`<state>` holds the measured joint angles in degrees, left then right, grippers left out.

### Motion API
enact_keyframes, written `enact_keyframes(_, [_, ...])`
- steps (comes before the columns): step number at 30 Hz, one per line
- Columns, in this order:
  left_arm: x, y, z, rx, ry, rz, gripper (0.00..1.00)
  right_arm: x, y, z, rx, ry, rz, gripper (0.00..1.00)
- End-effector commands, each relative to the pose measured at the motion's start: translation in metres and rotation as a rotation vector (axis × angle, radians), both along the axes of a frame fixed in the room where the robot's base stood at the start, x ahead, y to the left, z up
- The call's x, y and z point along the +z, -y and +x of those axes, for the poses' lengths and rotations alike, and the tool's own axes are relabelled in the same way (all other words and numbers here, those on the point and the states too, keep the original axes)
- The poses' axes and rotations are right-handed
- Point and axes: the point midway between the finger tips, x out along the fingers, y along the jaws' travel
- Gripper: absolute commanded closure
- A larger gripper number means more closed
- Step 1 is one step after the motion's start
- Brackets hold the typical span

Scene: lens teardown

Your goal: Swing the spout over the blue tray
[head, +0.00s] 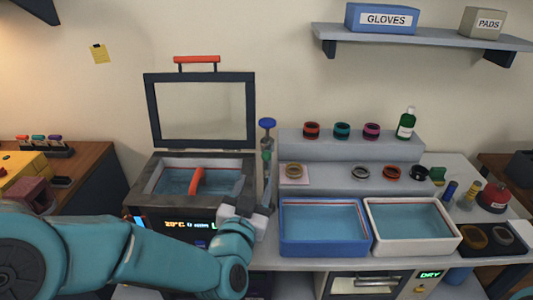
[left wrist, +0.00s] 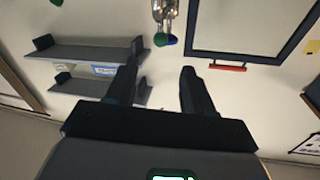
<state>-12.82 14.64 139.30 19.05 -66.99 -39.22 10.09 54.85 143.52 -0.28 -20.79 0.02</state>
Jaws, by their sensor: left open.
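The tap stands behind the bath and the blue tray, a slim metal column (head: 260,182) with a blue knob (head: 267,124) on top and a green part below it. I cannot clearly make out the spout; my gripper is close to the column's lower part. The blue tray (head: 322,252) holds water, right of the tap. My left gripper (head: 258,190) is open, in front of the tap's lower part; the left wrist view shows nothing between its fingers (left wrist: 160,80). My right gripper is out of view.
The bath (head: 150,185) with a raised lid frame (head: 250,110) and orange-red bar (head: 197,181) stands left. A white tray (head: 455,245) adjoins the blue one. A stepped rack (head: 325,180) with several rings stands behind the trays. Small bottles stand at right.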

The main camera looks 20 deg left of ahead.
Motion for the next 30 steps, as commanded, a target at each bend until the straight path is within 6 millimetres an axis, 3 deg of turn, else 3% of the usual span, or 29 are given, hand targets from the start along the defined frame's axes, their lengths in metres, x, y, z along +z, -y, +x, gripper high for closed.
enact_keyframes(9, [0.002, -0.007, 0.076, -0.001, -0.002, 0.001, 0.48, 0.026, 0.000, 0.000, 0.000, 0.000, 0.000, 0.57])
enact_keyframes(15, [0.002, -0.010, 0.111, -0.004, -0.003, 0.000, 0.48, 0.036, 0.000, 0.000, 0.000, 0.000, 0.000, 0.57])
enact_keyframes(21, [0.000, -0.012, 0.125, -0.004, -0.002, 0.000, 0.48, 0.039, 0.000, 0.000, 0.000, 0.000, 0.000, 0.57])
enact_keyframes(29, [-0.001, -0.012, 0.126, -0.005, -0.002, 0.001, 0.48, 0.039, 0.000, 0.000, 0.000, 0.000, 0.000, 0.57])
enact_keyframes(30, [-0.001, -0.012, 0.126, -0.005, -0.002, 0.000, 0.57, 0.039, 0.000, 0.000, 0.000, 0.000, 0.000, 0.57])
